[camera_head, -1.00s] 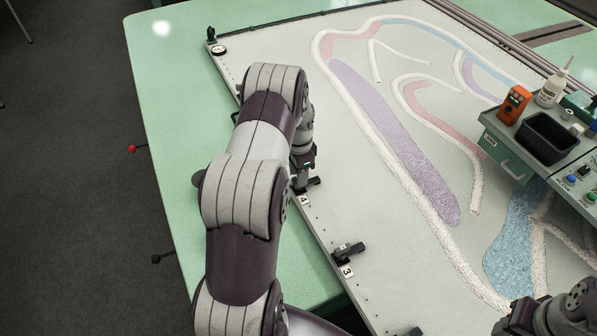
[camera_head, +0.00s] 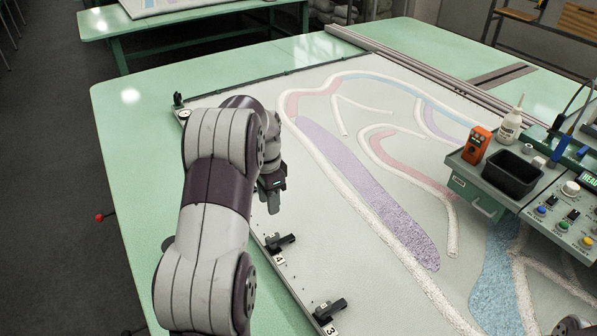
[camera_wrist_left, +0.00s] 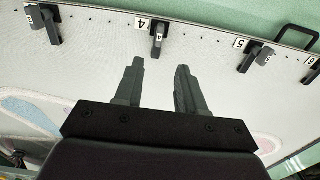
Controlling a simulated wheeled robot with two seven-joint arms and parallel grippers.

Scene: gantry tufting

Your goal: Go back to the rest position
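My left gripper (camera_head: 272,193) hangs above the left edge of the tufting frame, partly hidden by my left arm. In the left wrist view its two fingers (camera_wrist_left: 160,82) are apart with nothing between them. The clamp marked 4 (camera_head: 280,242) sits on the frame edge, a little nearer than the gripper in the head view. In the wrist view clamp 4 (camera_wrist_left: 157,38) lies beyond the fingertips, apart from them. The clamp marked 3 (camera_head: 330,312) is farther down the edge. Only a dark sliver, likely of my right arm, shows at the bottom right; its gripper is not visible.
A control box (camera_head: 470,195) with a black bin (camera_head: 512,172), orange device (camera_head: 477,145) and white bottle (camera_head: 508,125) stands at right. Dark floor is open at left.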

